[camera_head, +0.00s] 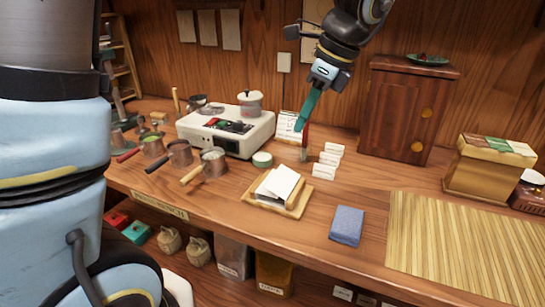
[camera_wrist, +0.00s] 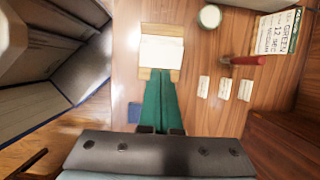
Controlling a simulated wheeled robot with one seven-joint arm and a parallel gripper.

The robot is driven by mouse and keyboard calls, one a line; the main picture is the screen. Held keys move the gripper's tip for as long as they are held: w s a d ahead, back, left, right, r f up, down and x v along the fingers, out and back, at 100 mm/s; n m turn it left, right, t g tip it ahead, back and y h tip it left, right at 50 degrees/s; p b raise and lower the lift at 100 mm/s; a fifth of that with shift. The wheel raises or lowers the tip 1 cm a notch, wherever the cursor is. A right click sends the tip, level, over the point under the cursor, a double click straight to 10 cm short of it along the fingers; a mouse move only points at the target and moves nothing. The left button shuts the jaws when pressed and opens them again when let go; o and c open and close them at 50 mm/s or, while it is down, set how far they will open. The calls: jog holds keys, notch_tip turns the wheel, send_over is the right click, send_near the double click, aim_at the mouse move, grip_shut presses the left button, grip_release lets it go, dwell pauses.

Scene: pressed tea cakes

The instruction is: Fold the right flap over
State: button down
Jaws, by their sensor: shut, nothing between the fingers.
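The white paper wrapper (camera_head: 272,188) lies on a small wooden board (camera_head: 291,211) near the middle of the counter. A paper flap (camera_head: 287,180) on it stands up at a slant, its folds pale and partly overlapping. What lies beneath the paper is hidden. In the wrist view the paper (camera_wrist: 161,52) sits on the board (camera_wrist: 162,30) just beyond my fingertips. My gripper (camera_head: 298,128), with long teal fingers, is shut and empty. It hangs above the counter, behind and above the board in the head view. Its fingers lie side by side in the wrist view (camera_wrist: 160,74).
A blue block (camera_head: 347,225) lies right of the board. A white stove (camera_head: 232,132) and pots stand left; a bamboo mat (camera_head: 450,245) lies right.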

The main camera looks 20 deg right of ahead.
aim_at(275, 176)
jog(key=p+x, duration=0.1)
jog(key=x, duration=1.2)
jog(key=shift+w+a+f+p, duration=0.15)
jog(key=shift+a+f+p, duration=0.05)
jog(key=shift+f+p, duration=0.15)
jog(key=shift+d, duration=0.1)
